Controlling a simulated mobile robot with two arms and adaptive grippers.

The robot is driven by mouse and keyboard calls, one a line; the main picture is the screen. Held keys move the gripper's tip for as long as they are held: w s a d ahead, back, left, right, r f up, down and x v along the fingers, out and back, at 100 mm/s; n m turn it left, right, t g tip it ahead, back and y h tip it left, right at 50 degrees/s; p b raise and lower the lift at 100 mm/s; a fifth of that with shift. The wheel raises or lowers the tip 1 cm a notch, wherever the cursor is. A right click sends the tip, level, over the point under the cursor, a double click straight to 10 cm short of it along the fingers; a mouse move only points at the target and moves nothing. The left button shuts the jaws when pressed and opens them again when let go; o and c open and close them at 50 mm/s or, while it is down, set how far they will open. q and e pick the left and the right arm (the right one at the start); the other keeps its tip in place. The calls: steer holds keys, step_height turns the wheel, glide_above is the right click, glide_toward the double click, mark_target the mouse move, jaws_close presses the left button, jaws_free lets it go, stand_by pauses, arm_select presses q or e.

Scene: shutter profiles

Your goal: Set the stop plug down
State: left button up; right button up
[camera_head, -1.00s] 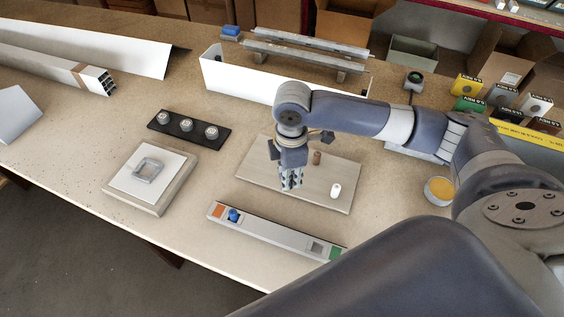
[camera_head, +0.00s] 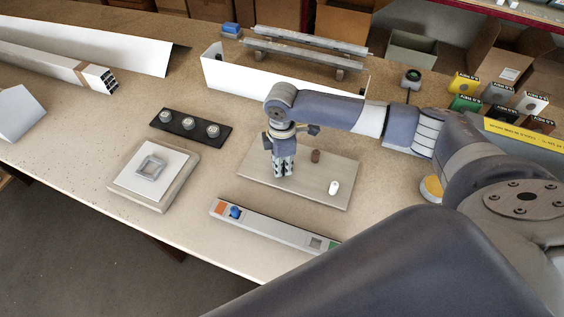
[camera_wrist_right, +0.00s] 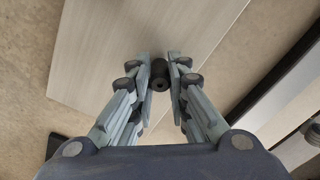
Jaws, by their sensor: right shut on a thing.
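My right gripper (camera_head: 284,174) is over the left part of the pale wooden board (camera_head: 300,194), pointing down. In the right wrist view the gripper (camera_wrist_right: 159,74) is shut on a dark, round stop plug (camera_wrist_right: 159,83), held between its fingertips over the edge region of the board (camera_wrist_right: 120,35). In the head view the fingers hide the held plug. I cannot tell whether the plug touches the board. A brown plug (camera_head: 316,155) and a white plug (camera_head: 334,187) stand on the board, right of the gripper. My left gripper is not in view.
A grey profile (camera_head: 270,228) with an orange end and a blue piece lies in front of the board. A black strip with three round knobs (camera_head: 190,127) and a pad with a square frame (camera_head: 151,166) are left.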

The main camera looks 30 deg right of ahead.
steer(key=o, duration=0.8)
steer(key=shift+f, duration=0.1)
steer(key=shift+r, duration=0.4)
step_height(320, 180, up, 12)
steer(key=b, duration=0.3)
steer(key=shift+f, duration=0.2)
steer(key=shift+f, duration=0.1)
